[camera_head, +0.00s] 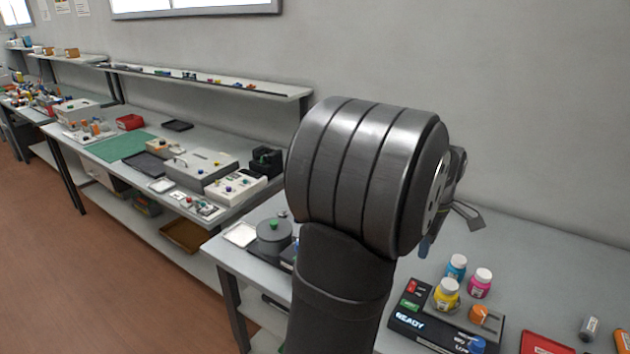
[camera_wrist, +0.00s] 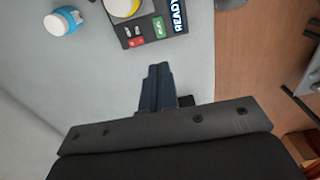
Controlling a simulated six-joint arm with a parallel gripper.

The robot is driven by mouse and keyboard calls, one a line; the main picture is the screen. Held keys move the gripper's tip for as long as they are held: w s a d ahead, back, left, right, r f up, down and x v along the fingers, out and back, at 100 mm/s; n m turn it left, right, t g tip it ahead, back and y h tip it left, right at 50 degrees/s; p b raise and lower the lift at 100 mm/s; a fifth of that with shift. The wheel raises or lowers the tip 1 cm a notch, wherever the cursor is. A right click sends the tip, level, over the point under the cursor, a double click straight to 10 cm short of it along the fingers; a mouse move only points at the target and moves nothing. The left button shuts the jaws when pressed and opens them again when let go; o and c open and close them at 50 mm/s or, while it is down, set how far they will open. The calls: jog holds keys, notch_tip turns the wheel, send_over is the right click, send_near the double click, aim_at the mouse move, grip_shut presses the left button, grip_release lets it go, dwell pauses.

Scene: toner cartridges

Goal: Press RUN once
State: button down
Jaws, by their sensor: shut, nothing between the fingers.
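A dark control box (camera_head: 440,336) with a lit READY display (camera_head: 410,320) stands on the table at the lower right of the head view. A green button (camera_head: 409,304) and a red button (camera_head: 412,287) sit at its left end; their lettering is too small to read surely. The green button (camera_wrist: 159,27) and the READY display (camera_wrist: 179,15) also show at the top of the wrist view. My gripper (camera_wrist: 157,70) is shut and empty, its tips apart from the green button in the picture. In the head view, only its blue tip (camera_head: 425,247) shows past my arm.
A yellow bottle (camera_head: 446,293) stands on the box; cyan (camera_head: 456,267) and magenta (camera_head: 480,282) bottles stand behind it. An orange knob (camera_head: 478,313) and a blue knob (camera_head: 477,345) rise from the box. A red tray (camera_head: 545,343) lies to the right. Table behind the bottles is clear.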

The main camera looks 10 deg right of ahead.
jog(key=m+t+y, duration=0.3)
jog(key=m+t, duration=0.6)
jog(key=m, duration=0.5)
send_over(413, 308)
notch_tip(413, 308, down, 7)
jog(key=shift+f, duration=0.15)
jog(key=shift+f, duration=4.3)
jog(key=shift+f, duration=0.1)
jog(key=shift+f, duration=0.35)
